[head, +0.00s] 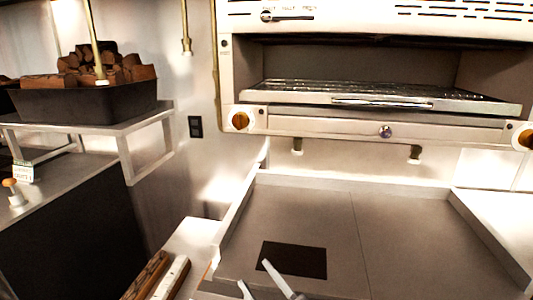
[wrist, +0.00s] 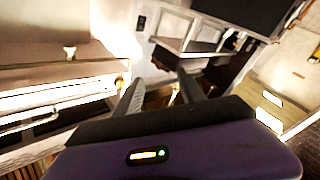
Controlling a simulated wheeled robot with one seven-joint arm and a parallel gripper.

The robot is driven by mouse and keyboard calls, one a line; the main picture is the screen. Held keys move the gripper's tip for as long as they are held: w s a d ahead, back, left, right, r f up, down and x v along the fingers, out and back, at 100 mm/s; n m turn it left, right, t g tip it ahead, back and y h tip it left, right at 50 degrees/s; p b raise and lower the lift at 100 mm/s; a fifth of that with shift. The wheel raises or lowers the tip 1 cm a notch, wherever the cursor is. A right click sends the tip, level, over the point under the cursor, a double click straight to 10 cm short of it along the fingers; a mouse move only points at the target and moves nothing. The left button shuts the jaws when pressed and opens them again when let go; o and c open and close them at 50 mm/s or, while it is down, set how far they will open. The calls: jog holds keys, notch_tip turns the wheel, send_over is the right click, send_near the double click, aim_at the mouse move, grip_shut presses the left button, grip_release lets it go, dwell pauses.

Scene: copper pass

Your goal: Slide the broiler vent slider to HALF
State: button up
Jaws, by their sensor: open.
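The broiler (head: 370,60) fills the upper right of the head view. Its vent slider (head: 267,16) is a small knob in a slot on the top front panel. The knob sits at the left end of the slot, under small labels that are hard to read. My gripper (head: 254,273) is at the bottom of the head view, low over the flat surface and well below the slider. In the wrist view my gripper (wrist: 160,76) shows two separated fingers with nothing between them. The slider cannot be made out in the wrist view.
A wire rack (head: 380,93) sits in the broiler opening, with orange-brown knobs (head: 240,120) at its front corners. A flat grey surface (head: 410,240) with raised edges lies below. A black bin of wood (head: 90,100) stands on a shelf at left.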

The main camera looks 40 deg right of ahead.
jog(key=w+d+r+m+t+h, duration=0.1)
jog(key=w+d+r+h, duration=0.25)
jog(key=w+r, duration=0.65)
jog(key=m+g+h+p, duration=0.4)
jog(key=m+g+h, duration=0.1)
jog(key=m+h, duration=0.55)
send_near(266, 21)
jog(key=x, duration=0.4)
jog(key=p+x, duration=0.1)
jog(key=x, duration=0.5)
jog(key=shift+s+r+p, duration=0.1)
jog(key=shift+r+p, duration=0.05)
jog(key=shift+p, duration=0.25)
jog(key=shift+w+d+r, duration=0.1)
jog(key=shift+w+d, duration=0.2)
jog(key=shift+w, duration=0.05)
grip_shut()
